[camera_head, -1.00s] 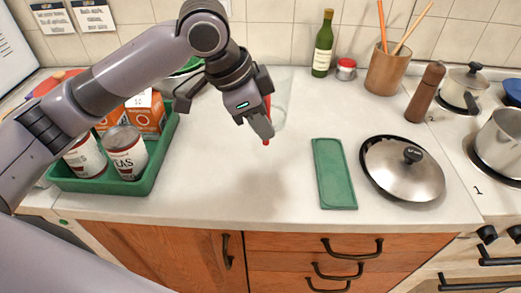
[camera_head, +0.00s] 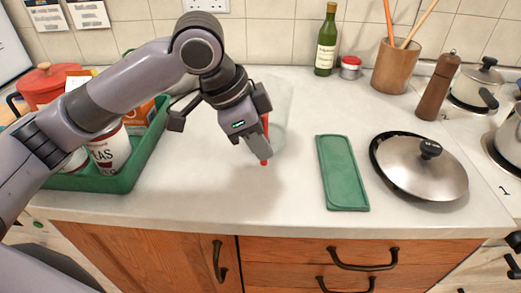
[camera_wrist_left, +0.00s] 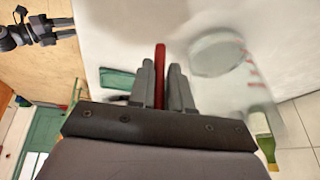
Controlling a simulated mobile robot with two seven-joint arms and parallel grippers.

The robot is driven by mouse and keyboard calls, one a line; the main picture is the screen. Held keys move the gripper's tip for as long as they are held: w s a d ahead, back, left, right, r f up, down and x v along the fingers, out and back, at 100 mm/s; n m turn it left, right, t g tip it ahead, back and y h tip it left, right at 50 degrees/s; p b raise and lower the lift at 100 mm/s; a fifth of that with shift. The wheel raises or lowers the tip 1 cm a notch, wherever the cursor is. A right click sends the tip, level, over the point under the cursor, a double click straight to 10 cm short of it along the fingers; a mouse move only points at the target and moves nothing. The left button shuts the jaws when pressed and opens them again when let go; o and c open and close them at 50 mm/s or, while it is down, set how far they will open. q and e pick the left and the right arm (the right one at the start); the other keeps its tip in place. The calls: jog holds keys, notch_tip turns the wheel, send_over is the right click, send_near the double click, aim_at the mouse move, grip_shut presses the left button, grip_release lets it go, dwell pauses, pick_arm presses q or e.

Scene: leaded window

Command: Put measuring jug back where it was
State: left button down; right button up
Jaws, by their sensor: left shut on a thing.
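The measuring jug (camera_head: 282,105) is clear, with a red handle (camera_head: 264,150), and is seen in front of the tiled wall in the head view. My left gripper (camera_head: 258,148) is shut on the handle and partly hides the jug. In the left wrist view the red handle (camera_wrist_left: 160,75) stands between the two fingers of my left gripper (camera_wrist_left: 160,85). The jug's round rim (camera_wrist_left: 215,52) and faint red markings show beside it, blurred. I cannot tell whether its base touches the counter. A dark jointed part, likely my right gripper (camera_wrist_left: 42,30), shows at the top left there.
A green tray (camera_head: 150,150) with cans is at left, near a red pot (camera_head: 45,85). A green spoon rest (camera_head: 342,172) and pan lid (camera_head: 420,167) lie to the right. A bottle (camera_head: 326,45), a red-lidded jar (camera_head: 350,68) and a utensil pot (camera_head: 397,67) stand behind.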

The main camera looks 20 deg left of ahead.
dwell(0.3)
pick_arm(q)
jog(key=shift+f, duration=0.15)
jog(key=c, duration=1.1)
grip_release()
jog(key=shift+o, duration=0.2)
jog(key=p+v, duration=0.1)
jog(key=v, duration=1.1)
jog(key=shift+p, duration=0.3)
jog(key=shift+s, duration=0.1)
